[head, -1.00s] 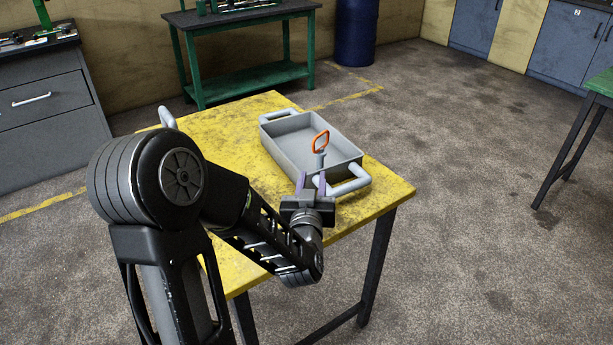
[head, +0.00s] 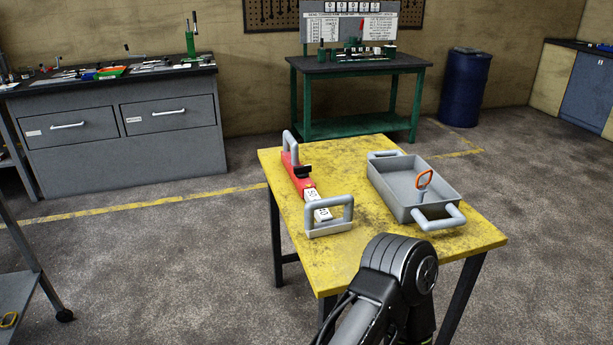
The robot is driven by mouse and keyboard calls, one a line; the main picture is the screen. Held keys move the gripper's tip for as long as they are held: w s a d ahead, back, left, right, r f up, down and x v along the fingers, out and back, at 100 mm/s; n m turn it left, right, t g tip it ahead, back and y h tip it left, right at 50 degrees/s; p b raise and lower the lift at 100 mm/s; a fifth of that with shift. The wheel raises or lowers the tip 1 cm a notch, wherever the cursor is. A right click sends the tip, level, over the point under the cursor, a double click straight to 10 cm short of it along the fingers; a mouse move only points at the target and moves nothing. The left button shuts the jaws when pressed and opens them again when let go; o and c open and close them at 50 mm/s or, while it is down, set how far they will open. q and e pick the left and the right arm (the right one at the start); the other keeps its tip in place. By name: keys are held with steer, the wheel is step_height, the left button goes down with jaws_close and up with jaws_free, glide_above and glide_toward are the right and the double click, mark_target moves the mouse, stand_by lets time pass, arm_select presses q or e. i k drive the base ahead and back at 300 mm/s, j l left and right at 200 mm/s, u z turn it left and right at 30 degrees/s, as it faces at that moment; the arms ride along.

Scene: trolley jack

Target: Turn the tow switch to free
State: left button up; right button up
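A red bar-like device (head: 293,173) lies along the left side of the yellow table, with a small black part (head: 303,170) on it and a white lettered label (head: 319,207) at its near end. I cannot read the label or tell the switch position. A grey upright handle stands at each end of the device. One of my arms rises at the bottom, right of centre. Neither gripper shows.
The yellow table (head: 360,258) has bare room between device and tray and along its front. Behind stand a grey drawer bench (head: 165,145), a green bench (head: 350,130) and a blue barrel (head: 465,90).

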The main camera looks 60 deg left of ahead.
mark_target(303, 171)
steer(key=u, duration=2.05)
steer(key=i+l, duration=0.35)
steer(key=i, duration=0.1)
